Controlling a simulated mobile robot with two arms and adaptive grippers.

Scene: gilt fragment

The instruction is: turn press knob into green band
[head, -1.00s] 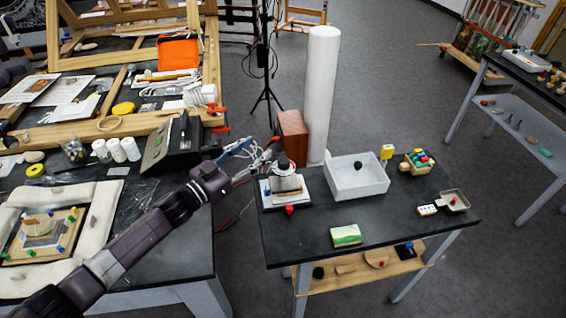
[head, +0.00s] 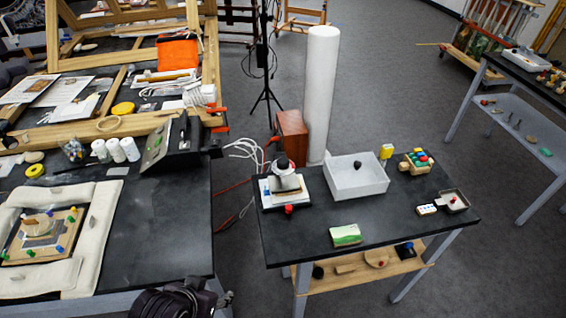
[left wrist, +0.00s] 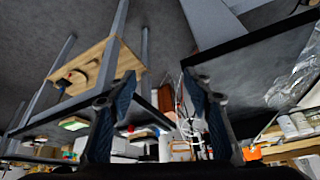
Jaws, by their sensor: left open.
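A small press (head: 284,184) stands on a white base at the left end of the small black table. My left gripper (head: 222,298) is low at the bottom of the head view, in front of the gap between the tables and well apart from the press. In the left wrist view its two fingers (left wrist: 160,82) are spread with nothing between them. My right gripper is not in view.
The black table (head: 400,215) also carries a white bin (head: 356,177), a green-and-white block (head: 345,235) and a small tray (head: 453,201). A reddish-brown box (head: 292,136) and a white column (head: 321,95) stand behind the press. The left bench (head: 165,215) is cluttered.

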